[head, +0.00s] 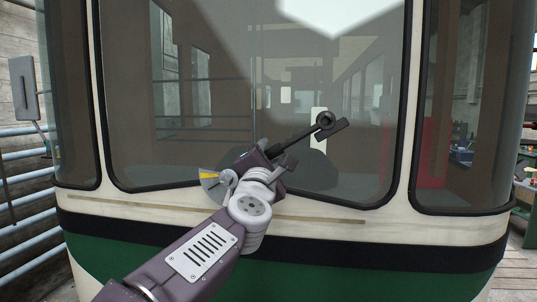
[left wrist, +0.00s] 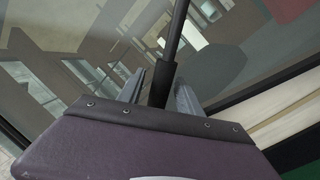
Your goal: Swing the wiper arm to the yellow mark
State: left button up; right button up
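The yellow mark (head: 207,175) is a wedge on a small pale round plate (head: 211,186), just left of my left gripper. My left gripper (head: 272,155) is at the lower left end of the visible wiper arm. The gripper hides the arm's lower part. My right gripper is out of view.
The windscreen (head: 190,120) stands right behind the wiper, framed in black. A cream panel with a thin strip (head: 325,218) and a green band (head: 350,270) lie below. Blue-grey rails (head: 25,180) are at the left. A mirror (head: 23,88) sticks out upper left.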

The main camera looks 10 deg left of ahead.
pick_arm(q)
jog(key=shift+w, duration=0.1)
grip_shut()
dwell(1.1)
